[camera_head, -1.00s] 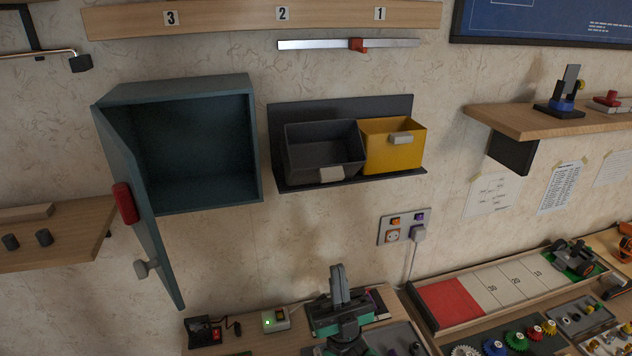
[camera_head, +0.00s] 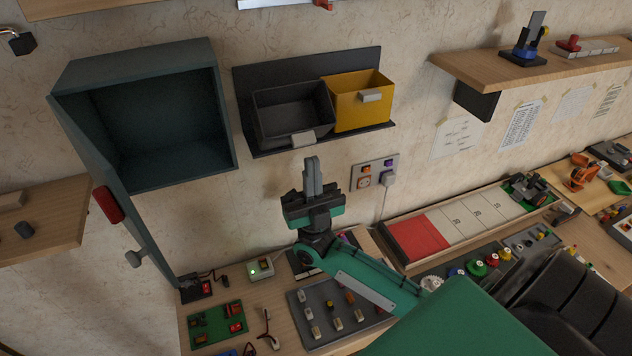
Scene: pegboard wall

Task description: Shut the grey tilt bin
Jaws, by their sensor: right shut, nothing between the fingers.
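The grey tilt bin (camera_head: 264,122) is on a dark wall rack, left of the yellow bin (camera_head: 345,108). It is tipped forward and open, its dark inside showing, with a light grey handle (camera_head: 303,139) at its lower front edge. The yellow bin also shows its open top and has a light handle. My right gripper (camera_head: 312,162) points up, just below the grey bin's handle in the picture. Its fingers are together and hold nothing. I cannot tell how far it is from the wall. My left gripper is not in view.
A teal cabinet (camera_head: 227,120) hangs to the left with its door open toward me. A socket panel (camera_head: 352,178) is right of my gripper. A workbench (camera_head: 268,310) with switch boards and a long tray lies below. A wooden shelf (camera_head: 470,65) is at right.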

